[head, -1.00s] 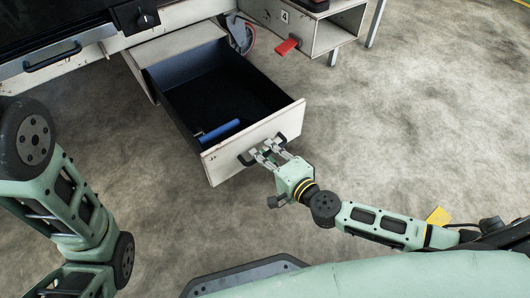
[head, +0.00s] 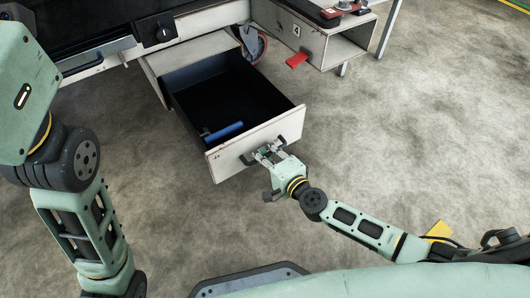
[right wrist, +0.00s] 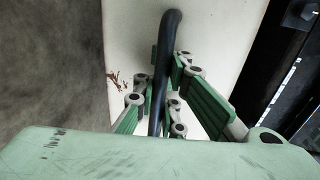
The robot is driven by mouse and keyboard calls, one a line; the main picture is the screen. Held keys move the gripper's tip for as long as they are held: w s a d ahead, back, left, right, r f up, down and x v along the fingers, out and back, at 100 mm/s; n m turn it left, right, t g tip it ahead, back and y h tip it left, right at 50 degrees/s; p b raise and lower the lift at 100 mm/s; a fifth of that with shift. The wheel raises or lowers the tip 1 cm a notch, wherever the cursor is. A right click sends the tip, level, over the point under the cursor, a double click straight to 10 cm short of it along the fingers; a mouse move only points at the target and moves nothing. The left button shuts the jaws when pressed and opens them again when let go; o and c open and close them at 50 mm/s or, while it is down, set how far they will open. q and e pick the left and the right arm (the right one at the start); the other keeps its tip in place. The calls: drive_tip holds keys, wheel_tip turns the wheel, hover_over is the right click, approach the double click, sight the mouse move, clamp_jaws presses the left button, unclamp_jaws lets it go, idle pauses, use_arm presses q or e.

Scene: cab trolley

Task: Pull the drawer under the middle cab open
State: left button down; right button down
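The drawer (head: 255,142) under the middle cab (head: 120,62) stands well out, with its white front towards me and a dark, open inside. A black bar handle runs along the front; it shows upright in the right wrist view (right wrist: 168,50). My right gripper (head: 268,152) is at this handle. In the right wrist view its fingers (right wrist: 162,85) close in on both sides of the bar, so it appears shut on it. My left arm (head: 75,185) is at the left edge of the head view; its gripper is not in view.
A blue cylinder (head: 223,131) lies in the drawer. A trolley box with a red pedal (head: 297,60) stands right of the drawer, near a caster wheel (head: 253,45). A yellow object (head: 438,231) lies near my right arm. The concrete floor on the right is mostly clear.

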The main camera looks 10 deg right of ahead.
drive_tip(key=c, duration=2.5)
unclamp_jaws()
drive_tip(key=shift+r, duration=0.1)
drive_tip(key=o, duration=0.4)
drive_tip(key=shift+s+d, duration=0.15)
drive_tip(key=shift+s, duration=0.3)
drive_tip(key=v, duration=1.1)
drive_tip(key=shift+r, duration=0.15)
